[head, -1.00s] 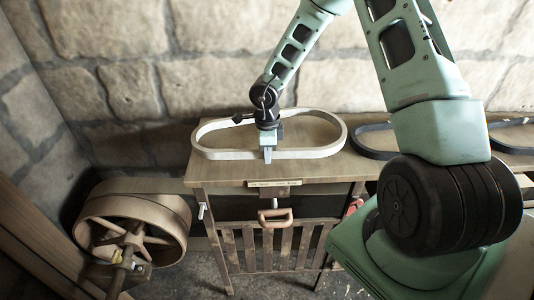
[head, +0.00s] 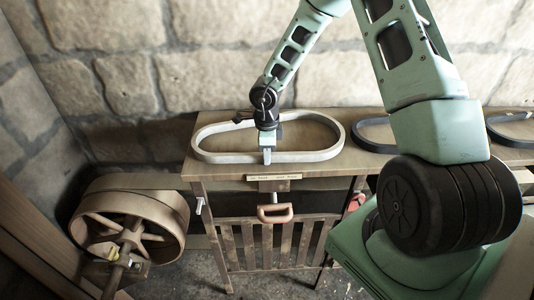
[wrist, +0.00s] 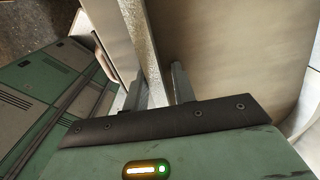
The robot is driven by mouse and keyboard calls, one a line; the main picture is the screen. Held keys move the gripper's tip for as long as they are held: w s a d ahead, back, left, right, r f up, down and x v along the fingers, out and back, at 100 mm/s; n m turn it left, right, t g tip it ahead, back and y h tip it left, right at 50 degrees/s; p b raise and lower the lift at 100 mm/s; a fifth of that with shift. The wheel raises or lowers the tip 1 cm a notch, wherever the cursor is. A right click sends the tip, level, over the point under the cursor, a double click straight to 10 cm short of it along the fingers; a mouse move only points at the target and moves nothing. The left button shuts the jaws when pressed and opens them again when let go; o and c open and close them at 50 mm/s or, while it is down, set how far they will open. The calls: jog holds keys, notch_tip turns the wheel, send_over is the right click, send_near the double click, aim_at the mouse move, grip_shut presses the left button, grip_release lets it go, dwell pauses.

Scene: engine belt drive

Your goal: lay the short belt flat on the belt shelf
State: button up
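The short belt is a pale grey oval loop (head: 315,157), lying level over the left part of the wooden belt shelf (head: 205,171). My gripper (head: 267,156) points down at the middle of the belt's front run. In the wrist view the two fingers (wrist: 160,90) stand on either side of the belt's strand (wrist: 152,62), closed on it. The belt's front run is close behind the shelf's front edge. I cannot tell whether its underside touches the shelf top or hangs just above it.
Dark belts (head: 371,133) lie further right on the shelf, partly behind my arm. A large wooden pulley wheel (head: 128,222) stands at lower left. Below the shelf are a handle (head: 275,213) and a slatted wooden panel (head: 270,245). A stone wall (head: 200,85) closes the back.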

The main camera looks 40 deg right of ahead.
jog(key=shift+s+a+f, duration=0.25)
jog(key=shift+s+f, duration=0.1)
jog(key=shift+s, duration=0.1)
notch_tip(320, 180, up, 25)
jog(key=p, duration=0.7)
jog(key=shift+w+d+p, duration=0.2)
jog(key=shift+w+p, duration=0.15)
